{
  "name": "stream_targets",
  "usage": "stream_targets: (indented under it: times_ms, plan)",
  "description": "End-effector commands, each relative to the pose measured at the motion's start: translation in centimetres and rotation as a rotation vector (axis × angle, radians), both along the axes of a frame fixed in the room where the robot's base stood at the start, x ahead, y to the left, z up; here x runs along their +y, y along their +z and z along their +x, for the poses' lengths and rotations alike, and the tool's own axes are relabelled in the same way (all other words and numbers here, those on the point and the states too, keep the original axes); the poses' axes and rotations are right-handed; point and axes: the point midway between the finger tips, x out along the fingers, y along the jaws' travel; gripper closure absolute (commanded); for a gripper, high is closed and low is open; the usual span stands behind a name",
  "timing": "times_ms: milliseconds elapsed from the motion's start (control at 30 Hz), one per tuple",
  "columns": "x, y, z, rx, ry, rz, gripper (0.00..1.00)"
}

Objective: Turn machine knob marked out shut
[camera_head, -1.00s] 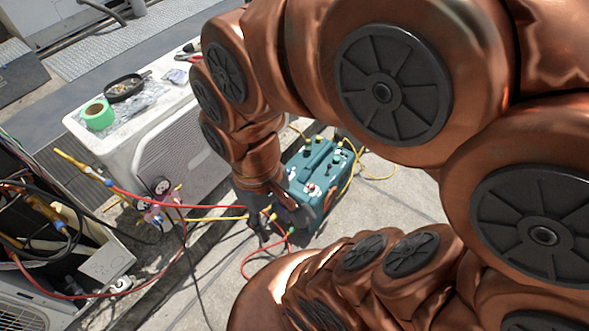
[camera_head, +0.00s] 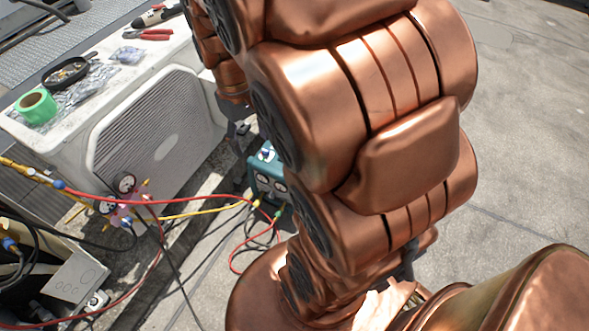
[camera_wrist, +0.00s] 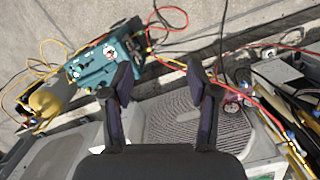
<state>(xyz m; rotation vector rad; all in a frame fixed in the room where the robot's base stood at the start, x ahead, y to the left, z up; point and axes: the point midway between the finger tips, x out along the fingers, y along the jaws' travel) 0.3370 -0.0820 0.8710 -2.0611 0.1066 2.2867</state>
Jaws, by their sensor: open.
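The teal machine (camera_head: 254,170) stands on the concrete, mostly hidden by my arm in the head view. In the wrist view the whole machine (camera_wrist: 92,68) shows at upper left, with small knobs and a red-and-white spot on its panel. The markings are too small to read, so I cannot tell which knob is the out one. My gripper (camera_wrist: 160,75) is open and empty; its left finger overlaps the machine's edge in the picture. In the head view my gripper (camera_head: 240,135) is small and dark, above and behind the machine. No contact shows.
A white condenser (camera_head: 150,130) stands to the left, with green tape (camera_head: 37,106) and tools on top. A pink gauge manifold (camera_head: 122,212) with red and yellow hoses crosses to the machine. A yellow cylinder (camera_wrist: 46,100) lies beside the machine. Concrete at right is open.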

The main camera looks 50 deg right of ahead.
Motion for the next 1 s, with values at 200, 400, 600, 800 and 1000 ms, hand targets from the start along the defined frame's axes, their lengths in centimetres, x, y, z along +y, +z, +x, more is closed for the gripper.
stream_targets:
  times_ms: [200,400,600,800,1000]
  plan:
    - [-5.3,-8.0,4.8,-0.008,-0.017,-0.012,0.41]
    - [-10.6,-14.9,8.6,-0.023,-0.012,-0.022,0.41]
    - [-16.0,-22.6,11.5,-0.034,0.005,-0.023,0.41]
    - [-21.3,-30.9,13.7,-0.051,0.033,-0.018,0.41]
    - [-26.0,-38.9,15.2,-0.076,0.064,-0.008,0.41]
